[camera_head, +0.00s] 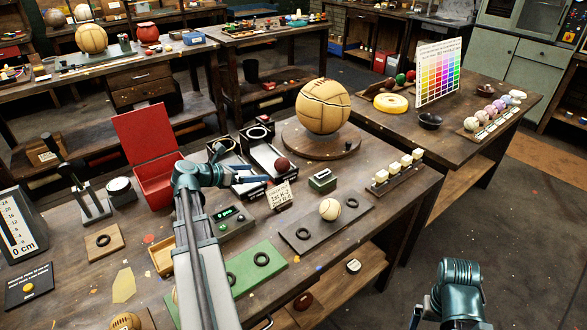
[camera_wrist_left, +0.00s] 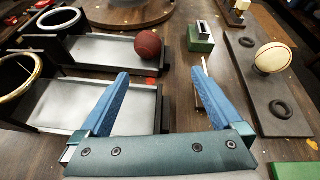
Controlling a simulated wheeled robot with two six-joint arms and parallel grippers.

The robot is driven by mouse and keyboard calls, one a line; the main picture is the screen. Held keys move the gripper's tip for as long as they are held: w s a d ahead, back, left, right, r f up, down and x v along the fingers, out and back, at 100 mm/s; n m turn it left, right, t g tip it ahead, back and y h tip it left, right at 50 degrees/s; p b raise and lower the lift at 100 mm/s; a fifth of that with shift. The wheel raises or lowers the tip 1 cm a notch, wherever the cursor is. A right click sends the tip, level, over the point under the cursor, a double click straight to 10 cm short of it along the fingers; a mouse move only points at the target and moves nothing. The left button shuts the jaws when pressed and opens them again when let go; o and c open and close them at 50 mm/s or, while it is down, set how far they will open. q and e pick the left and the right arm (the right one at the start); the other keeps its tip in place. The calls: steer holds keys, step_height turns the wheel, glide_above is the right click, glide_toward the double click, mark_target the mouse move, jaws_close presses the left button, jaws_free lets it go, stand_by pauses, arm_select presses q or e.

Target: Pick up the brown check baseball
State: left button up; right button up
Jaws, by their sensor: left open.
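A dark reddish-brown ball (camera_head: 282,164) rests at the near end of a metal-floored tray; it also shows in the left wrist view (camera_wrist_left: 148,45). I cannot make out a check pattern on it. Another brown ball (camera_head: 126,322), with lines on its surface, is partly cut off at the bottom edge. My left gripper (camera_head: 264,177) is open and empty, just left of and nearer than the reddish-brown ball. In the left wrist view the blue fingers (camera_wrist_left: 160,73) stand apart, with the ball beyond the gap. My right gripper is not visible; only part of that arm shows.
A cream ball (camera_head: 330,209) sits on a dark board with rings (camera_head: 303,234). A large tan ball (camera_head: 323,106) stands on a round wooden base behind. A small sign (camera_head: 280,196), a green box (camera_head: 322,181) and an open red box (camera_head: 155,184) stand near the gripper.

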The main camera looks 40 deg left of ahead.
mark_target(276, 166)
arm_select(q)
steer(key=shift+s+a+n+t+y, duration=0.2)
steer(key=shift+a+n+t+y, duration=0.1)
steer(key=shift+a+n, duration=0.7)
steer(key=shift+m, duration=0.3)
steer(key=b+x, duration=0.3)
steer(key=x, duration=0.4)
steer(key=shift+w+f, duration=0.15)
steer(key=shift+w, duration=0.05)
steer(key=shift+w+d+f, duration=0.1)
steer(key=shift+w, duration=0.4)
steer(key=b+x, duration=0.2)
steer(key=x, duration=0.3)
steer(key=shift+w+d, duration=0.1)
steer(key=shift+w, duration=0.05)
steer(key=shift+c, duration=0.6)
steer(key=c, duration=1.4)
steer(key=shift+c, duration=0.2)
step_height(276, 166, up, 10)
steer(key=p, duration=1)
